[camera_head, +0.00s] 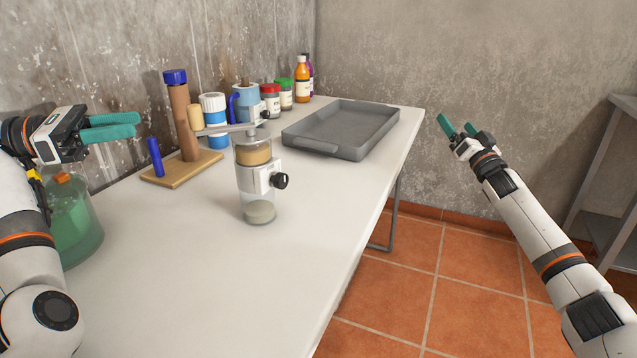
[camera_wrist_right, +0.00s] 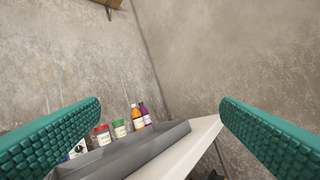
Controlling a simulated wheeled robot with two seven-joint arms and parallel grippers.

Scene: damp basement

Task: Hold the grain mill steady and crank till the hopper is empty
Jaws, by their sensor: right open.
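The grain mill (camera_head: 259,178) stands upright on the white table. Its clear upper hopper (camera_head: 254,151) holds tan grain. Its clear lower jar (camera_head: 259,212) has pale meal at the bottom. A white block with a black knob (camera_head: 280,181) is at its middle. A grey crank arm (camera_head: 225,129) reaches left from its top to a tan grip (camera_head: 195,118). My left gripper (camera_head: 138,124) is in the air to the left of the mill, apart from it; its finger gap is unclear. My right gripper (camera_head: 462,122) is open and empty beyond the table's right edge. The right wrist view does not show the mill clearly.
A grey tray (camera_head: 342,145) lies behind the mill to the right. A wooden board (camera_head: 181,168) with a blue-topped brown post stands at left, near a green bottle (camera_head: 76,222). Jars and bottles (camera_head: 302,82) line the back. The table's front is clear.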

